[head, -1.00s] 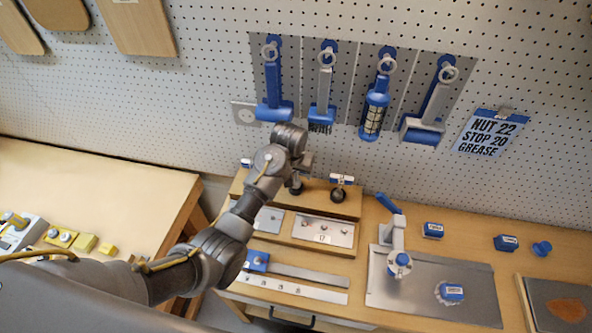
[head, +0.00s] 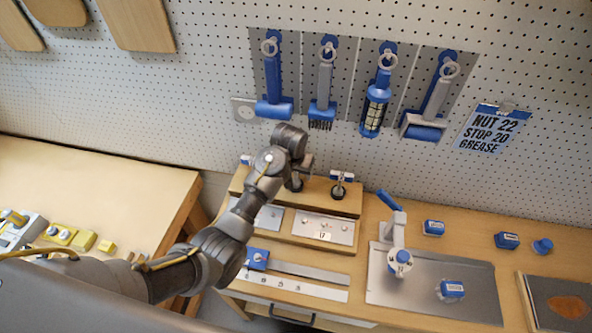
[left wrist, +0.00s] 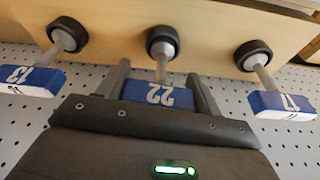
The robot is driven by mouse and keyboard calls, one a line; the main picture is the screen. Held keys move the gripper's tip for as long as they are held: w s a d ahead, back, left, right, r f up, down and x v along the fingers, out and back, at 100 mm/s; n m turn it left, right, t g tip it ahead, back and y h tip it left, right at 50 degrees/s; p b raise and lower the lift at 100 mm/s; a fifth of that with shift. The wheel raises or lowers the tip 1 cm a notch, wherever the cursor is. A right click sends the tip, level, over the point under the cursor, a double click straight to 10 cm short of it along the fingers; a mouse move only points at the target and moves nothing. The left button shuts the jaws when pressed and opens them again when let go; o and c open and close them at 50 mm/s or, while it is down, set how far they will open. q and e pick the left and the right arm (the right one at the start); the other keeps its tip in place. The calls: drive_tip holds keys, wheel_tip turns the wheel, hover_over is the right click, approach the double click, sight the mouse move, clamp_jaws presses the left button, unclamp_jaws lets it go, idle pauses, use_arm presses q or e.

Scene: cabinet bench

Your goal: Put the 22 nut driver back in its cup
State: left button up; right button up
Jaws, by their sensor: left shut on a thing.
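My left gripper (head: 303,163) is over the wooden cup rack at the back of the bench. In the left wrist view its two fingers (left wrist: 161,88) are shut on the blue handle of the 22 nut driver (left wrist: 158,97). The driver's metal shaft points at the middle black cup (left wrist: 161,39), and its grey socket end appears inside the mouth; how deep I cannot tell. The arm mostly hides this driver in the head view, where the middle cup (head: 294,184) shows below the gripper. My right gripper is out of view.
The 13 driver (left wrist: 37,79) and 17 driver (left wrist: 283,104) stand in the cups on either side, close to my fingers. The pegboard with hanging tools (head: 322,85) rises behind. A metal plate with a lever device (head: 396,245) lies to the right.

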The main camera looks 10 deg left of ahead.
use_arm(q)
drive_tip(key=shift+f, duration=0.2)
drive_tip(key=o, duration=1.3)
drive_tip(key=shift+c, duration=0.2)
drive_tip(key=v, duration=0.7)
drive_tip(key=shift+r+p, duration=0.25)
drive_tip(key=shift+p, duration=0.05)
drive_tip(key=shift+s, duration=0.1)
